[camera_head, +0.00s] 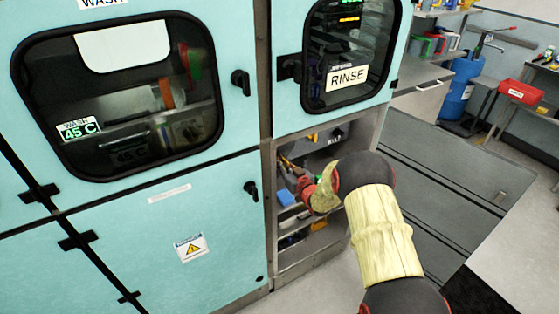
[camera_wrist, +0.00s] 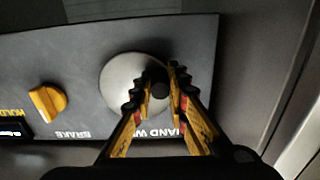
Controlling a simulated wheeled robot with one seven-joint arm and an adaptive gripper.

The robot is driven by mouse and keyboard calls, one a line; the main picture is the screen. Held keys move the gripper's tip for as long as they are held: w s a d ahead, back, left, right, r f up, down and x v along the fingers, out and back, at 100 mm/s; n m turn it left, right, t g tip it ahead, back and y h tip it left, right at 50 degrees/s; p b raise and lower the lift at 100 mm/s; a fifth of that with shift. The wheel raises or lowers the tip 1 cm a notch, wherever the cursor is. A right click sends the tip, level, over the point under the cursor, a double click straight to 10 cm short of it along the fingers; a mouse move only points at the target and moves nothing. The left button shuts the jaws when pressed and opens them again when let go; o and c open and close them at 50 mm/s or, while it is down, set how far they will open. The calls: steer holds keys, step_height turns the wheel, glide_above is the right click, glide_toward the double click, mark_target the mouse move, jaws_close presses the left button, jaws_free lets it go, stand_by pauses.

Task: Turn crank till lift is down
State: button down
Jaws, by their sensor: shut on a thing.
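The crank is a round grey disc (camera_wrist: 118,80) on a dark panel in the wrist view, with a small dark handle knob (camera_wrist: 160,91) at its right side. Upside-down lettering that seems to begin "HAND WI" is partly hidden below it. My gripper (camera_wrist: 160,82) has its black-and-yellow fingers on either side of the knob and is shut on it. In the head view my gripper (camera_head: 298,184) reaches into the open bay below the RINSE door, and my arm hides most of the crank there. The lift itself cannot be made out.
An orange BRAKE knob (camera_wrist: 47,102) sits left of the disc, with a HOLD label beside it. The teal WASH cabinet (camera_head: 130,235) stands left of the bay. A blue item (camera_head: 285,198) and an orange item (camera_head: 318,225) lie inside the bay.

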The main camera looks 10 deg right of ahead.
mark_target(281, 147)
steer(key=shift+r, duration=0.1)
